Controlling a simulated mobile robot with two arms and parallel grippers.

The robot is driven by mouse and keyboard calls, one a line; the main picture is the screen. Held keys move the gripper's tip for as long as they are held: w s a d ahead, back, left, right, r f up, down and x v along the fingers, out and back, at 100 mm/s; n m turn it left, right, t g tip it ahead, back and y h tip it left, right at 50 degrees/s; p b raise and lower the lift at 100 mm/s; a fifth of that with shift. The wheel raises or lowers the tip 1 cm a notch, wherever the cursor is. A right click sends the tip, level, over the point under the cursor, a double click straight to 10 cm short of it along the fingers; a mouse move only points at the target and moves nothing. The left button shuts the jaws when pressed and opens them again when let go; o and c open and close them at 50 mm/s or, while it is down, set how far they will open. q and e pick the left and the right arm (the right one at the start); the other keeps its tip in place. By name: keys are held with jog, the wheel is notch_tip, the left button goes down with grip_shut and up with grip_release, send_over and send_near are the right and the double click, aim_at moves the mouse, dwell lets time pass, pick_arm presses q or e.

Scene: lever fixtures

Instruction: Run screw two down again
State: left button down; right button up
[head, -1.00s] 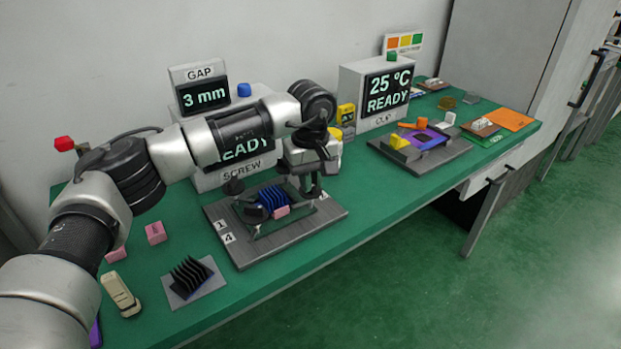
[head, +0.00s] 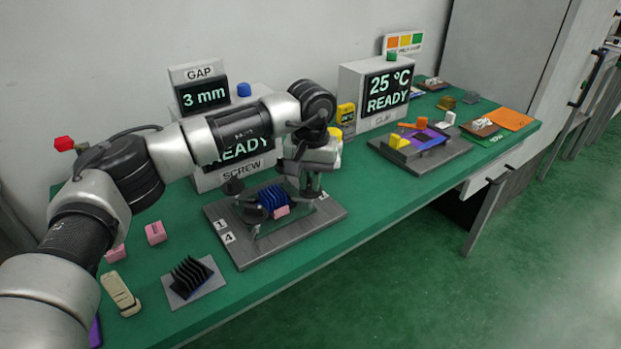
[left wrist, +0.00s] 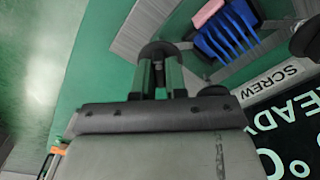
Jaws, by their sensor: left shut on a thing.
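The screw fixture (head: 240,257) is a grey plate on the green bench with labels 1 and 4 on its left side. A blue finned heat sink (head: 272,201) sits in its middle with a pink block (head: 281,211) at its front; both show in the left wrist view, the heat sink (left wrist: 228,35) at upper right. My left gripper (head: 311,193) is over the fixture's right side. In the left wrist view its fingers (left wrist: 158,75) are shut on a dark round screw knob (left wrist: 158,50). The knob's number cannot be read. My right gripper is not in view.
Behind stand the GAP display (head: 204,94) reading 3 mm and the SCREW display (head: 242,150) reading READY, partly hidden by my arm. A black heat sink (head: 190,275) lies front left. The clip fixture (head: 420,162) stands to the right.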

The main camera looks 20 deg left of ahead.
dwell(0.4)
pick_arm(q)
jog(key=c, duration=1.2)
grip_release()
jog(key=shift+o, duration=0.2)
